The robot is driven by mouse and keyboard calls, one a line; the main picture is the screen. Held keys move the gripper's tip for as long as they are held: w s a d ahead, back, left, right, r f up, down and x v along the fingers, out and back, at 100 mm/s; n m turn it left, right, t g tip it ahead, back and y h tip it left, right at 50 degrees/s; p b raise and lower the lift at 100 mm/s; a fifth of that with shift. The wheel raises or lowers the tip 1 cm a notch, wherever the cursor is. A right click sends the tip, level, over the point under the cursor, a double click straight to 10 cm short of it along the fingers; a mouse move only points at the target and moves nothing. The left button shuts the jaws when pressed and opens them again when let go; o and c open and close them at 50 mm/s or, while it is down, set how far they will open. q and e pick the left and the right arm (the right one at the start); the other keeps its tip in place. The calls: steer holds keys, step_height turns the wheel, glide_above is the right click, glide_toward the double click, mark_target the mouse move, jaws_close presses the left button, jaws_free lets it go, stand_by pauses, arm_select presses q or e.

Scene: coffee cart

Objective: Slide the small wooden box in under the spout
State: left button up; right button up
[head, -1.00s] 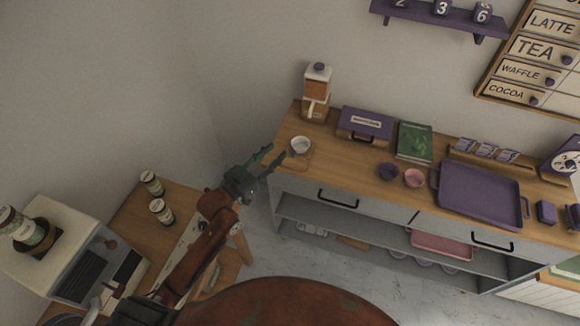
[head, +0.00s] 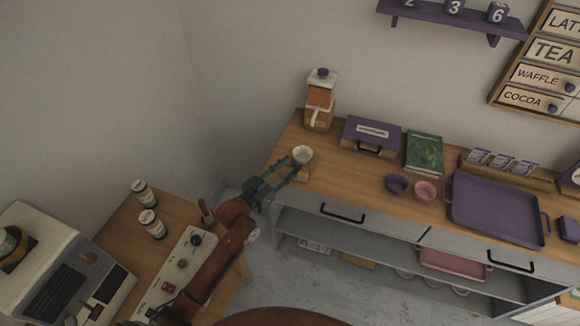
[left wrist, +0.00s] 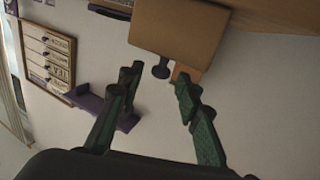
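The small wooden box (head: 303,175) sits near the left front corner of the counter, below a white cup-like round thing (head: 302,154) and partly hidden by my fingers. The spouted machine (head: 319,102), with an orange middle and white top, stands behind it against the wall. My left gripper (head: 287,171) is at the box's front left. In the left wrist view my left gripper (left wrist: 158,84) has its fingers apart, with nothing clearly between them. A brown flat-sided thing (left wrist: 178,32), seemingly the box, shows just beyond the fingertips. My right gripper is out of view.
A purple case (head: 371,133), a green book (head: 425,150), two small bowls (head: 397,184) and a purple tray (head: 495,208) stand to the right on the counter (head: 345,178). Two jars (head: 152,224) stand on the lower table at left.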

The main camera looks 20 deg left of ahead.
arm_select(q)
steer(key=shift+w+d, duration=0.1)
steer(key=shift+w, duration=0.15)
jaws_close()
stand_by(0.6)
